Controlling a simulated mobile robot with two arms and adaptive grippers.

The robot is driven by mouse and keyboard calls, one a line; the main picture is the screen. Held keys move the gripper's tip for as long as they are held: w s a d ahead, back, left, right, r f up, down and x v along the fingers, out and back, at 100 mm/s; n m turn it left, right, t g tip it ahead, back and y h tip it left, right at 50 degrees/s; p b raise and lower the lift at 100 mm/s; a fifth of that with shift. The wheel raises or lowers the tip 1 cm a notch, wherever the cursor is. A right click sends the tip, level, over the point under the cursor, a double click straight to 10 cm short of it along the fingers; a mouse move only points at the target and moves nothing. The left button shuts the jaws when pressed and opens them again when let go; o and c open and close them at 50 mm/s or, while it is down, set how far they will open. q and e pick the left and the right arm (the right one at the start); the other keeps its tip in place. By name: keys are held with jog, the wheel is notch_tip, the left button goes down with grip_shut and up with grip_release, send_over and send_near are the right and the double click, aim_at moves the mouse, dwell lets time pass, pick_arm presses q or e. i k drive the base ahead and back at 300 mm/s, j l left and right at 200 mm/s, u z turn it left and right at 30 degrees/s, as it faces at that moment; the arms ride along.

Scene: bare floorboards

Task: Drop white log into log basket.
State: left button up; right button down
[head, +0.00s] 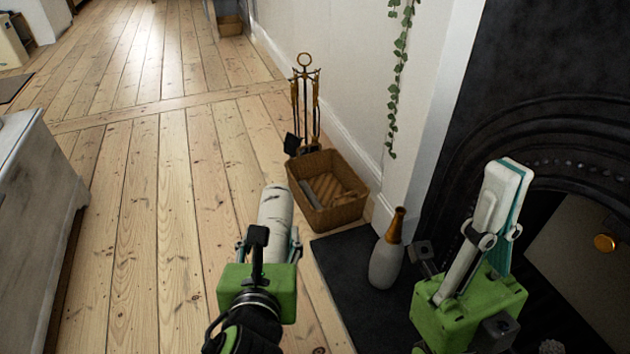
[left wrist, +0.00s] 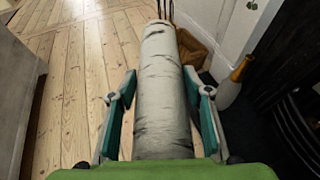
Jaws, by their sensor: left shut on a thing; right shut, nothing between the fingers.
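The white log (head: 274,212) has pale birch bark with dark marks. My left gripper (head: 268,245) is shut on it, and the log points forward, away from the gripper. In the left wrist view the log (left wrist: 163,85) lies between the two fingers of the gripper (left wrist: 160,110). The wicker log basket (head: 345,212) stands on the floor ahead and to the right of the log. A grey piece lies inside at its left. In the left wrist view the basket (left wrist: 192,47) is partly hidden behind the log. My right gripper (head: 508,172) is shut and empty, in front of the fireplace.
A fire-tool stand (head: 305,100) is just behind the basket. A grey vase with a golden neck (head: 386,262) stands on the dark hearth (head: 345,270). The black fireplace (head: 560,90) is at right, a cabinet (head: 35,220) at left. The floorboards between are clear.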

aim_at(336, 202)
jog(key=i+j, duration=0.2)
jog(key=i, duration=0.2)
jog(key=i+j, duration=0.25)
jog(key=i, duration=0.2)
jog(key=i+j, duration=0.2)
jog(key=i, duration=0.2)
jog(key=i+j+z, duration=0.6)
jog(key=z, duration=1.1)
jog(key=i, duration=0.05)
